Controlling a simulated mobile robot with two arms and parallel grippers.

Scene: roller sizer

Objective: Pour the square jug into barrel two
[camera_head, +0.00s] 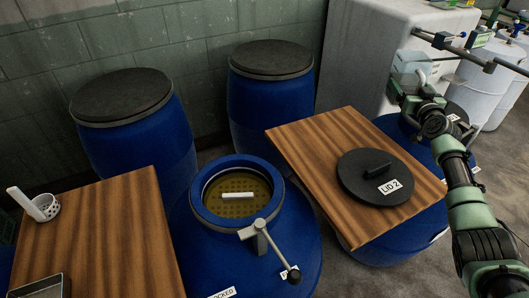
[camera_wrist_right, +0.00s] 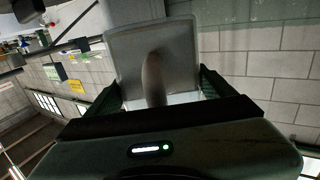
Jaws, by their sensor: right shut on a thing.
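The translucent square jug (camera_head: 408,62) is at the upper right of the head view, in front of a large white tank. My right gripper (camera_head: 417,88) is shut on its handle; the jug (camera_wrist_right: 128,50) and handle also fill the middle of the right wrist view. The jug looks roughly upright, and its contents are unclear. An open blue barrel (camera_head: 255,222) stands at lower centre, with a perforated yellowish plate (camera_head: 240,184) and white handle inside its mouth. I cannot read a number on it. A black lid marked LID 2 (camera_head: 362,165) lies on a wooden board. My left gripper is out of view.
The wooden board (camera_head: 310,150) lies right of the open barrel. Two closed blue barrels (camera_head: 140,135) (camera_head: 270,95) stand behind.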

